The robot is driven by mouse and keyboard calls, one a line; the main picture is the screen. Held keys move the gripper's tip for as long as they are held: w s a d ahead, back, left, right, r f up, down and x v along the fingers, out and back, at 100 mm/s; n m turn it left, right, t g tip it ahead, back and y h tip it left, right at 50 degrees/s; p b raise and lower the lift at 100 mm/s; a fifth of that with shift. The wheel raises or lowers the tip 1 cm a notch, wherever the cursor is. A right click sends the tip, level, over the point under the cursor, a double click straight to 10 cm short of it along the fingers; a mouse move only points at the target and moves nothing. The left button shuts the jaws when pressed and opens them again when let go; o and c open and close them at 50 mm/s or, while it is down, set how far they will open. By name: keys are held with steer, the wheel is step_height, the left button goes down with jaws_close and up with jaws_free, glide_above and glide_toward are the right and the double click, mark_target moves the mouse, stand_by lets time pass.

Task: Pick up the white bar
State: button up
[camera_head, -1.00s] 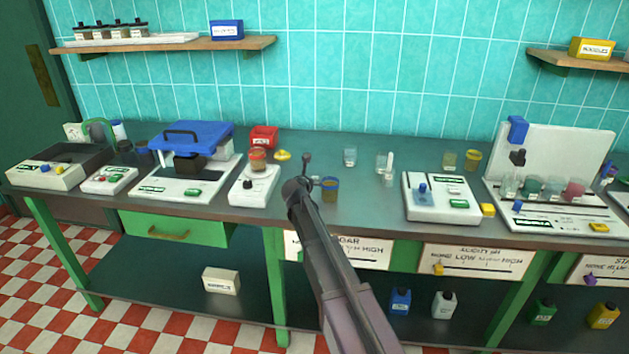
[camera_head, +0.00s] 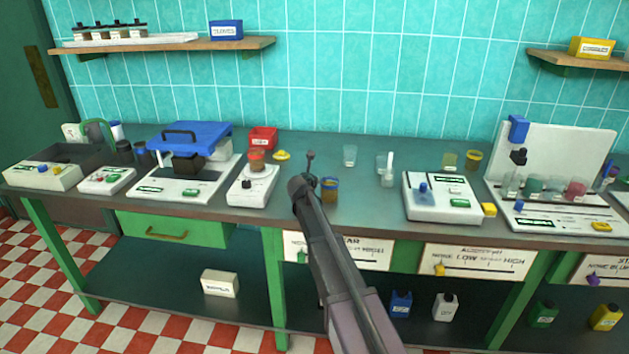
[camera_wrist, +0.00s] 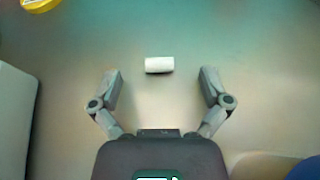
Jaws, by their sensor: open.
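The white bar (camera_wrist: 159,65) is a short white cylinder lying on its side on the grey counter in the wrist view. My gripper (camera_wrist: 160,73) is open, with one finger on either side of the bar's line. The bar shows between and level with the fingertips, with clear gaps on both sides. Nothing is held. In the head view my gripper (camera_head: 310,160) is over the middle of the counter, and I cannot make out the bar there; my arm may hide it.
A yellow dish (camera_wrist: 40,4) lies at the wrist view's upper left. A pale device (camera_wrist: 14,115) stands at left, and a blue-and-tan cup (camera_wrist: 265,167) at lower right. In the head view, clear beakers (camera_head: 349,155) stand behind right. The counter around the bar is bare.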

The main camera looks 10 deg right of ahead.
stand_by(0.3)
steer(key=c, duration=0.9)
steer(key=shift+o, duration=0.2)
steer(key=shift+r, duration=0.2)
step_height(320, 180, up, 3)
steer(key=p, duration=0.3)
steer(key=s+a, duration=0.1)
steer(key=s, duration=0.4)
steer(key=s+a+r+p, duration=0.1)
steer(key=s+a, duration=0.1)
steer(key=s, duration=0.3)
steer(key=s+a+p, duration=0.1)
steer(key=s+a, duration=0.1)
steer(key=s, duration=0.3)
steer(key=shift+s+r, duration=0.15)
steer(key=shift+r, duration=0.15)
steer(key=shift+d, duration=0.1)
